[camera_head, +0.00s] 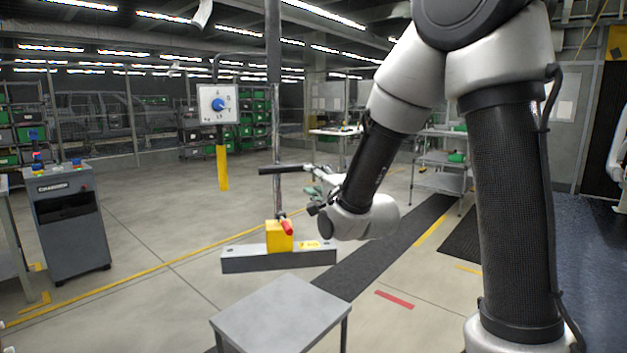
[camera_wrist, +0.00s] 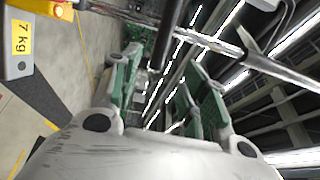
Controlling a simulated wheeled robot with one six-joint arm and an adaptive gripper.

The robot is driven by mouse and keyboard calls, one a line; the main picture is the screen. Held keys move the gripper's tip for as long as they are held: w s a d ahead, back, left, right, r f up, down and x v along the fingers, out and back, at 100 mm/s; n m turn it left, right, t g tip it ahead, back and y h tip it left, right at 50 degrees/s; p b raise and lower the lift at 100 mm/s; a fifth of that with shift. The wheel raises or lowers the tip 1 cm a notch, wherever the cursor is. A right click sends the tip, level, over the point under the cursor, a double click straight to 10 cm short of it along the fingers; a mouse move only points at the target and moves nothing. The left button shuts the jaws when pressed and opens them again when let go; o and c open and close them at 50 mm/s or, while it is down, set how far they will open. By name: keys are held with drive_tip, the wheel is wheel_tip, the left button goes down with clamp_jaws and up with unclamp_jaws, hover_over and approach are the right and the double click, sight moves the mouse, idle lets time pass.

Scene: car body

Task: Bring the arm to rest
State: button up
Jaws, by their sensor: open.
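My gripper (camera_head: 318,194) is at the end of my bent arm, in the middle of the head view, just right of a hanging lifting device. In the wrist view my gripper (camera_wrist: 163,82) has two green-padded fingers spread wide, with nothing clamped between them. The device's black handle (camera_head: 283,169) points toward my gripper. In the wrist view the dark handle (camera_wrist: 165,35) shows beyond and between the fingertips. Whether it touches them I cannot tell.
The device's yellow block (camera_head: 279,238) with a red lever sits on a grey beam (camera_head: 245,262). A grey table (camera_head: 280,312) stands in front. A grey cabinet (camera_head: 70,230) stands left. Floor between is clear.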

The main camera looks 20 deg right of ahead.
drive_tip(key=s+d+f+n+g+h, duration=0.1)
drive_tip(key=s+f+n+g, duration=0.35)
drive_tip(key=f, duration=0.35)
drive_tip(key=s+f+n+g, duration=0.4)
drive_tip(key=f+n+g, duration=0.1)
drive_tip(key=f+n, duration=0.15)
drive_tip(key=s+d+r+n+g+h, duration=0.1)
drive_tip(key=s+d+r, duration=0.2)
drive_tip(key=s, duration=0.5)
drive_tip(key=s+d+r+n+g, duration=0.2)
drive_tip(key=s+d, duration=0.3)
drive_tip(key=s, duration=0.4)
drive_tip(key=s+d+r+n+g+h, duration=0.1)
drive_tip(key=s+d+r, duration=0.3)
drive_tip(key=s, duration=0.4)
drive_tip(key=shift+s+d+r+n+h, duration=0.2)
drive_tip(key=shift+s+r+n+h, duration=0.15)
drive_tip(key=shift+r, duration=0.15)
